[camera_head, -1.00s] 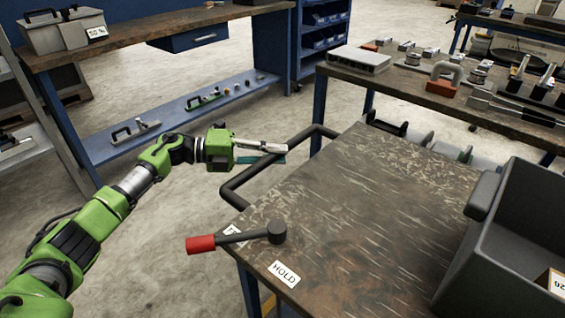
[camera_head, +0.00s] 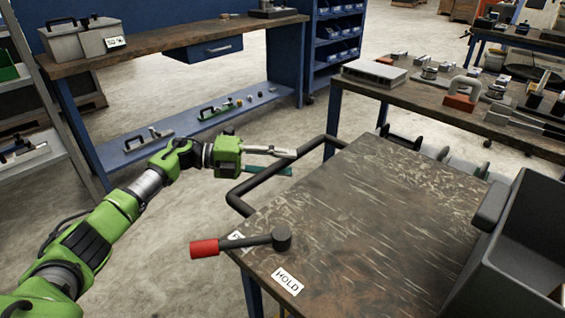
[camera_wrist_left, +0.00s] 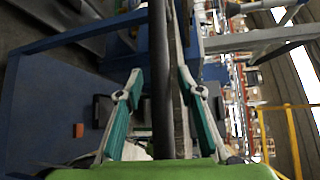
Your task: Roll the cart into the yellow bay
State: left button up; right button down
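The cart has a worn dark wooden top (camera_head: 370,225) and a black bar handle (camera_head: 236,199) at its far left edge. A brake lever (camera_head: 262,240) with a red grip (camera_head: 204,248) lies across the near left corner, pointing left over a partly covered label; a "HOLD" label (camera_head: 287,280) is beside it. My left gripper (camera_head: 284,161) is at the handle, its fingers spread apart. In the left wrist view a dark bar (camera_wrist_left: 158,70) runs between the open fingers; contact cannot be told. The right gripper and a yellow floor bay are not in view.
A grey bin (camera_head: 535,235) stands on the cart's right side. A bench (camera_head: 450,112) with tools is close behind the cart. A blue workbench (camera_head: 165,65) stands at the back left. Bare concrete floor (camera_head: 185,285) is free left of the cart. Yellow rails (camera_wrist_left: 291,140) show in the left wrist view.

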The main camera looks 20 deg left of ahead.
pick_arm(q)
jog(key=v, duration=1.2)
jog(key=shift+f, duration=0.1)
